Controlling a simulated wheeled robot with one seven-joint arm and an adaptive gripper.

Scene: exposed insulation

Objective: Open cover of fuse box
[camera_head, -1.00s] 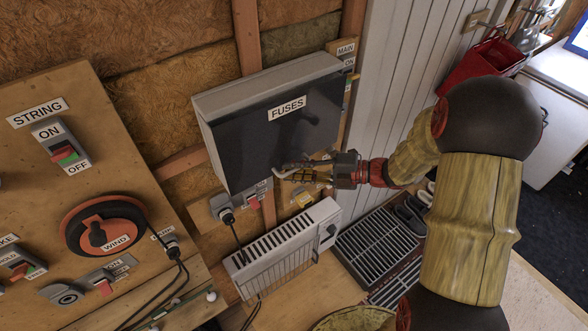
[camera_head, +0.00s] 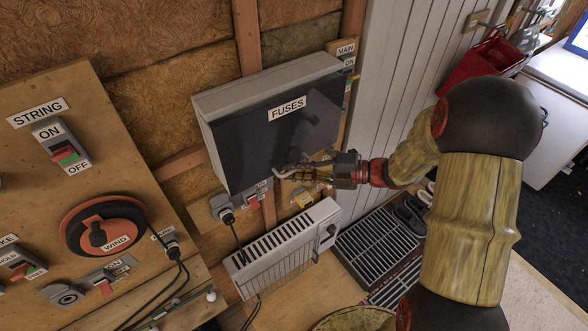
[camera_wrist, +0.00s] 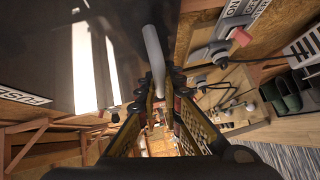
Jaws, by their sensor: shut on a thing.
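The fuse box (camera_head: 230,98) is a grey box on the wall with a dark glossy cover (camera_head: 245,140) labelled FUSES. The cover looks closed. A light handle (camera_head: 283,172) sits at the cover's lower edge. My gripper (camera_head: 290,173) is at that handle, reaching in from the right. In the wrist view the handle is a pale rod (camera_wrist: 152,55) running down between the fingertips (camera_wrist: 156,88), and the fingers are shut on it. The dark cover (camera_wrist: 60,50) fills the upper left there.
A white heater (camera_head: 285,250) is below the box. Switches and a plug (camera_head: 225,212) sit just under it. A wooden panel (camera_head: 30,190) with STRING and WIND controls is at left. A red container (camera_head: 485,70) is at right.

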